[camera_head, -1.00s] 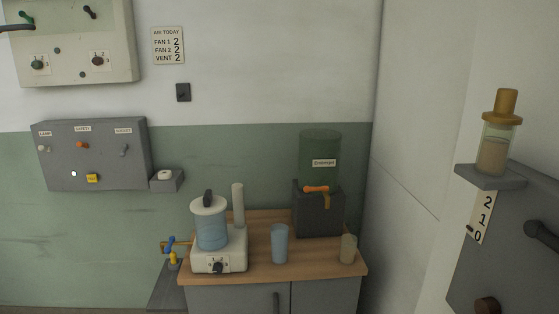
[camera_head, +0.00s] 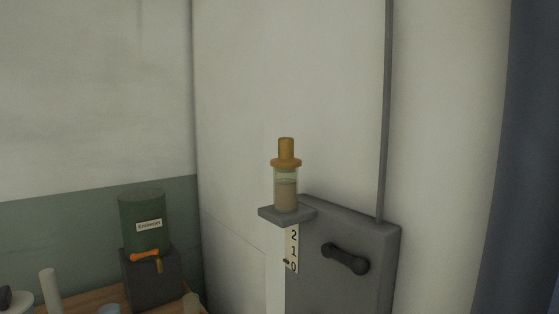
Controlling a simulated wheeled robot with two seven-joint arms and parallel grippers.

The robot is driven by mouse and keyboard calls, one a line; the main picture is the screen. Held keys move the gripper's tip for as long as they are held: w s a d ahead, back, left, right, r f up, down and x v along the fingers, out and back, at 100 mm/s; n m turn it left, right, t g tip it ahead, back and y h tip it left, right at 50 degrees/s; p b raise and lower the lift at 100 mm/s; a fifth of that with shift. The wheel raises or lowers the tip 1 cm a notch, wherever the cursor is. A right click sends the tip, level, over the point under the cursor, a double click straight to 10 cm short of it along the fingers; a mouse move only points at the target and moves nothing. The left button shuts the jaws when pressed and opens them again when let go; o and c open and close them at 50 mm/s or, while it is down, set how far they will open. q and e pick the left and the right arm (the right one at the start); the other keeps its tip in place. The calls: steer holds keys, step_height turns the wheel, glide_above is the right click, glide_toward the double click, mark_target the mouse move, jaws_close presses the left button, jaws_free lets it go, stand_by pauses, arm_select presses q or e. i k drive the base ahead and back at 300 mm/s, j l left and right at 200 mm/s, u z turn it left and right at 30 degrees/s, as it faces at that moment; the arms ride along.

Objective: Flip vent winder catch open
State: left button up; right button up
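A grey wall box with a dark crank handle (camera_head: 345,258) stands at the lower right of the head view and looks like the vent winder (camera_head: 365,228). A thin grey rod (camera_head: 386,110) runs up the wall from its top. A white scale strip (camera_head: 292,248) reads 2, 1, 0, with a small dark pointer near the 0. I cannot make out a catch; the lower part of the box is cut off by the frame's bottom edge. Neither of my grippers shows.
A small grey shelf (camera_head: 268,214) at the box's left corner carries an amber-capped jar (camera_head: 286,190). A green labelled canister (camera_head: 143,215) sits on a dark stand (camera_head: 150,280) above a wooden counter (camera_head: 105,297) at lower left. A blue-grey curtain-like panel (camera_head: 515,160) fills the right edge.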

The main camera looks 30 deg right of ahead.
mark_target(360, 267)
steer(key=z, duration=1.35)
steer(key=i, duration=0.05)
